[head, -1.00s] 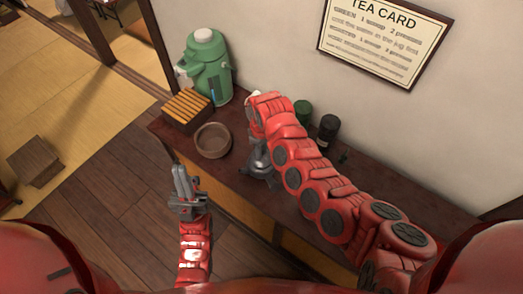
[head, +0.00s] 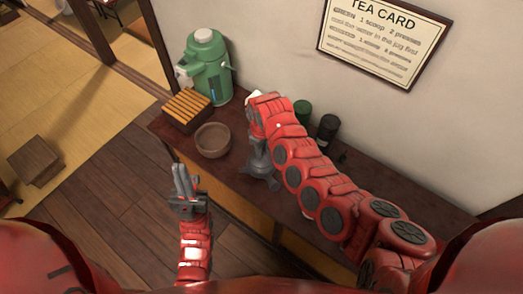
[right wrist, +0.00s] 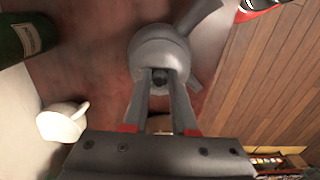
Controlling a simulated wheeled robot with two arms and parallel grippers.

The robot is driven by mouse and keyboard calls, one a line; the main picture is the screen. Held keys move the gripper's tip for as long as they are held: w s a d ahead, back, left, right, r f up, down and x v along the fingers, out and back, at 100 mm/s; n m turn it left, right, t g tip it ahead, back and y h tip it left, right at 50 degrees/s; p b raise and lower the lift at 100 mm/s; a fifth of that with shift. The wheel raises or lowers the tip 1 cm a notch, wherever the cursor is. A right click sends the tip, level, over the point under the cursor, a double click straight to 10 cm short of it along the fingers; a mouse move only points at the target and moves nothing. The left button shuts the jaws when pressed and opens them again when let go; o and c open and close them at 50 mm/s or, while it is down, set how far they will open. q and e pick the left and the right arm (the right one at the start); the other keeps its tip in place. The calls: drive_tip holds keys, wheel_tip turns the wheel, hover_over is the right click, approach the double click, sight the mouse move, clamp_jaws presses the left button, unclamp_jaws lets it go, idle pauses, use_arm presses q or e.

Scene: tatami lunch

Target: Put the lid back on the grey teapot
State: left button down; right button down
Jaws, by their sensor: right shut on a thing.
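The grey teapot (head: 258,165) stands on the dark counter, partly hidden by my right arm in the head view. In the right wrist view the round teapot (right wrist: 150,42) lies straight ahead, with its spout towards the top. My right gripper (right wrist: 160,82) is shut on the dark knob of the grey lid (right wrist: 158,60). The lid is over the teapot's top; whether it is fully seated cannot be told. My left gripper (head: 181,178) is in front of the counter, away from the teapot; its finger gap is unclear.
A brown bowl (head: 212,141), a slatted wooden box (head: 187,110) and a green air pot (head: 209,70) stand left of the teapot. A green canister (head: 302,111) and a dark canister (head: 327,129) stand behind my right arm. A white vessel (right wrist: 62,122) is near my right gripper.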

drive_tip(key=shift+c, duration=0.8)
unclamp_jaws()
drive_tip(key=shift+r+p, duration=3.25)
drive_tip(key=shift+r, duration=0.3)
clamp_jaws()
